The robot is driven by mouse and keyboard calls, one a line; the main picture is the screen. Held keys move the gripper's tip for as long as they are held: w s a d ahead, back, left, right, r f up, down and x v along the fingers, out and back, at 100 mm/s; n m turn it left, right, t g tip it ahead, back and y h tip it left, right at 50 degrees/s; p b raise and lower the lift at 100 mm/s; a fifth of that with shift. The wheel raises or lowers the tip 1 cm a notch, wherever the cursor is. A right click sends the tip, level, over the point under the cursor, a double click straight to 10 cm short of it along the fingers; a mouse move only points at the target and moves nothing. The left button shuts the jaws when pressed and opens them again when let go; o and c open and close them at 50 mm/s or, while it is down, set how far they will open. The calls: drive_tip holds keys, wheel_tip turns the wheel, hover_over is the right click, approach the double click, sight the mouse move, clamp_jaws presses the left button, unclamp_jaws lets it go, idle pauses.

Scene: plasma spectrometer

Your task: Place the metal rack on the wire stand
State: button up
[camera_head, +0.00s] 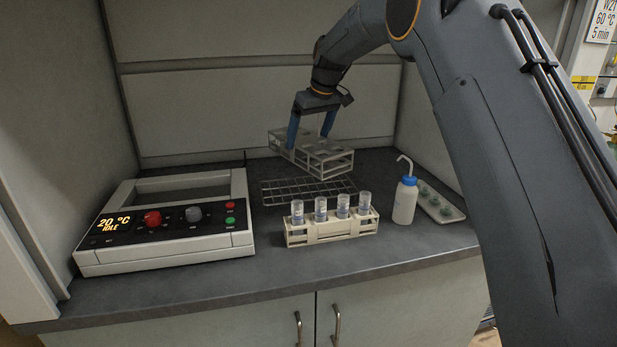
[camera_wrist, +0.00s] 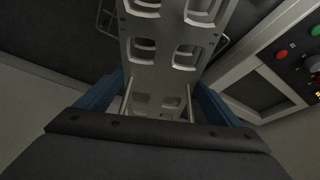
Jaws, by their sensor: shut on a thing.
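My gripper (camera_head: 311,130) has blue fingers and is shut on the metal rack (camera_head: 325,158). The metal rack is light grey with square openings, and it is held above the counter, over the back part of the wire stand (camera_head: 300,191). The wire stand is a low dark wire grid flat on the counter. In the wrist view the rack (camera_wrist: 172,50) runs between the two blue fingers (camera_wrist: 157,98) and away from me. Whether the rack touches the stand cannot be told, but it looks raised above it.
A beige rack with several capped vials (camera_head: 330,232) stands just in front of the wire stand. A white device with a display (camera_head: 165,225) is at left. A wash bottle (camera_head: 405,200) and a tray (camera_head: 440,205) stand at right. Walls enclose the counter behind and at the sides.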

sight(316, 143)
drive_tip(key=shift+f+p, duration=1.4)
drive_tip(key=shift+f, duration=3.4)
drive_tip(key=shift+f, duration=0.1)
drive_tip(key=o, duration=1.2)
drive_tip(key=shift+f, duration=0.1)
drive_tip(key=shift+c, duration=0.2)
drive_tip(key=shift+d+r, duration=0.1)
drive_tip(key=shift+r, duration=0.3)
drive_tip(key=b+v, duration=0.3)
drive_tip(key=v, duration=0.8)
drive_tip(key=shift+s+d+r, duration=0.1)
drive_tip(key=shift+s+r, duration=0.05)
drive_tip(key=shift+r, duration=0.1)
